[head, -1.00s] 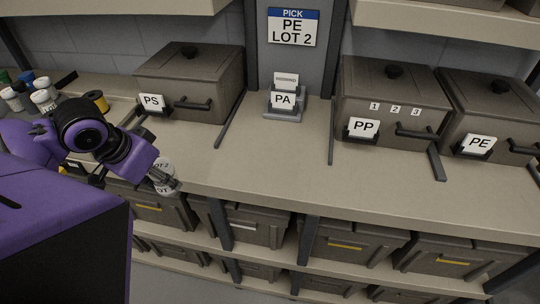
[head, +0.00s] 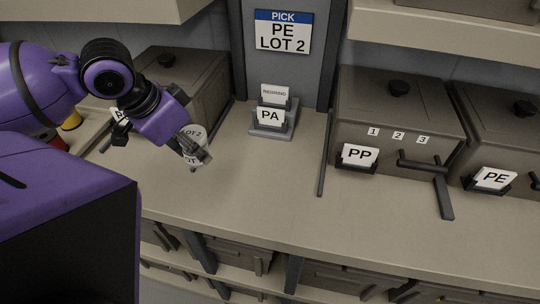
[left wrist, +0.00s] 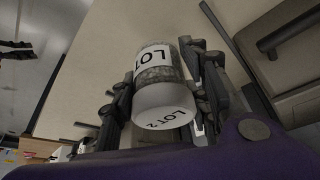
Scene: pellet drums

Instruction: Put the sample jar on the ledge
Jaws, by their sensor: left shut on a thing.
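The sample jar (head: 191,134) has a white lid and a label reading LOT 2, and grey pellets show through its side in the left wrist view (left wrist: 157,85). My left gripper (head: 197,149) is shut on the jar, with one finger on each side of it. It holds the jar over the left part of the ledge (head: 240,190); whether the jar touches the ledge I cannot tell. A sign (head: 283,31) on the post reads PICK PE LOT 2. My right gripper is not in view.
A small stand with a PA card (head: 271,117) is at the back middle. Lidded drums stand to the right, with a PP card (head: 359,155) and a PE card (head: 492,179). Another drum (head: 190,80) is behind my left arm. Dark divider strips (head: 322,165) lie on the ledge. The middle front is clear.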

